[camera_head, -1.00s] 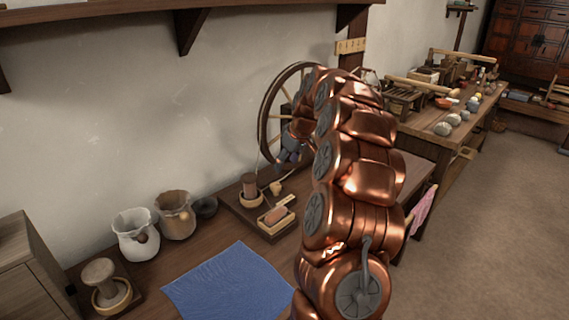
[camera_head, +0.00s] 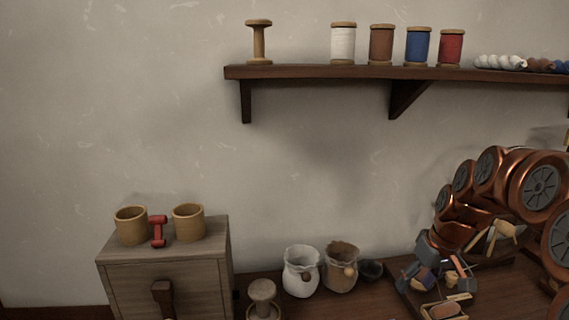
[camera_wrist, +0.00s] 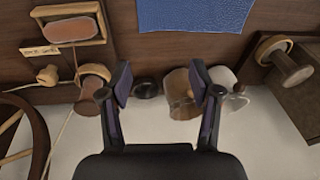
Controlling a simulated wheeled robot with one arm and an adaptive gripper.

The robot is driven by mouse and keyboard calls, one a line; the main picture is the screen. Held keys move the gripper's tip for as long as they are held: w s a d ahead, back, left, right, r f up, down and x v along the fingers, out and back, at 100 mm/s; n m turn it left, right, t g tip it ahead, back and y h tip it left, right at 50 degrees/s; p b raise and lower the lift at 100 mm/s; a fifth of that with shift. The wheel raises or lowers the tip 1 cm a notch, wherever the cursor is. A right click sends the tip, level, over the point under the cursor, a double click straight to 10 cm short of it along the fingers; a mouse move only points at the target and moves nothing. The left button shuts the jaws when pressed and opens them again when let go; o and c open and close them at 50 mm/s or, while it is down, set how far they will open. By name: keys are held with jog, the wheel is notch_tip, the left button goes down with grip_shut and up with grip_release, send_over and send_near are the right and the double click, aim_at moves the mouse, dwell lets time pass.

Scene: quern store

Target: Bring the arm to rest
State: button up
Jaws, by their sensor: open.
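My copper arm (camera_head: 487,190) is bent and comes in from the right in the head view. My gripper (camera_head: 437,268) hangs at its end above the workbench, in front of the wall. In the wrist view my gripper (camera_wrist: 160,88) has its two fingers wide apart with nothing held between them. A small dark bowl (camera_wrist: 147,89) shows beyond the gap, on the bench.
A white sack-like jar (camera_head: 300,272) and a brown one (camera_head: 340,268) stand left of my gripper. A wooden tray (camera_wrist: 65,14) and blue cloth (camera_wrist: 195,14) lie on the bench. A shelf (camera_head: 310,73) with spools is above; a cabinet (camera_head: 205,268) stands left.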

jog(key=s+a+f+m+g+h, duration=0.15)
jog(key=s+a, duration=0.25)
jog(key=s, duration=0.7)
jog(key=s+a+f+g, duration=0.2)
jog(key=s+a, duration=0.1)
jog(key=s, duration=0.7)
jog(key=s+a+f+m+g+h, duration=0.15)
jog(key=s+a, duration=0.25)
jog(key=s, duration=0.7)
notch_tip(320, 180, up, 19)
jog(key=t+y+p, duration=0.1)
jog(key=p, duration=1.7)
jog(key=shift+w+f+n, duration=0.15)
jog(key=shift+w+n, duration=0.15)
jog(key=shift+w, duration=0.05)
jog(key=shift+a, duration=0.1)
